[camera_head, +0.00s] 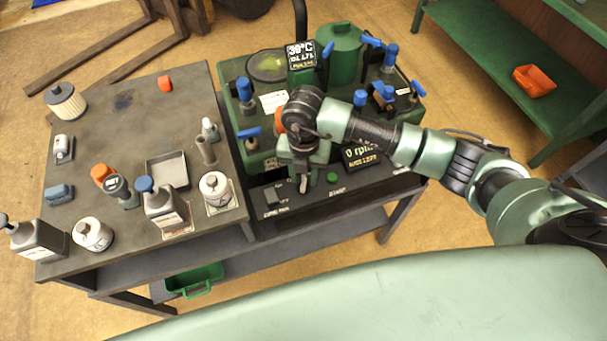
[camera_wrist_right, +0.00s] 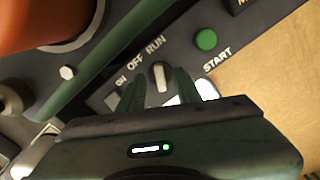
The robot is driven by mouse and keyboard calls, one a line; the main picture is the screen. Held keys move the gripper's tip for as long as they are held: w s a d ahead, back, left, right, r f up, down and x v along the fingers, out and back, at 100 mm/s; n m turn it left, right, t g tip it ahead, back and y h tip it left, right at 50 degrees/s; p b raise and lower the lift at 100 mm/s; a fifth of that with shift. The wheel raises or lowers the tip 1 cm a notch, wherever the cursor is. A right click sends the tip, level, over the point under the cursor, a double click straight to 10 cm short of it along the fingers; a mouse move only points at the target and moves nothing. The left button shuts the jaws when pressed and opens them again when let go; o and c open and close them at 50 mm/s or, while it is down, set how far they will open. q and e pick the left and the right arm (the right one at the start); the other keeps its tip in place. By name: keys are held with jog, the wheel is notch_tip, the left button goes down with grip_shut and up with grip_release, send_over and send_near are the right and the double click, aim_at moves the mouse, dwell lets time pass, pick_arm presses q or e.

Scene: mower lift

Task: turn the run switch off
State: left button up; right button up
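The run switch (camera_wrist_right: 159,77) is a small pale knob on the dark front panel, below the printed words OFF and RUN in the right wrist view. Its upper end points roughly toward RUN. My right gripper (camera_wrist_right: 158,82) is open, with one green finger on each side of the knob; whether either finger touches it I cannot tell. In the head view my right gripper (camera_head: 303,186) points down at the panel's front strip and hides the switch. My left gripper is in neither view.
A green START button (camera_wrist_right: 206,40) sits beside the switch; it also shows in the head view (camera_head: 332,178). An rpm display (camera_head: 362,155) reads 0 behind the gripper. Blue-handled valves (camera_head: 246,92) stand around. Bottles and a tray (camera_head: 167,170) occupy the left bench.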

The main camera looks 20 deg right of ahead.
jog(key=shift+f, duration=0.8)
grip_shut()
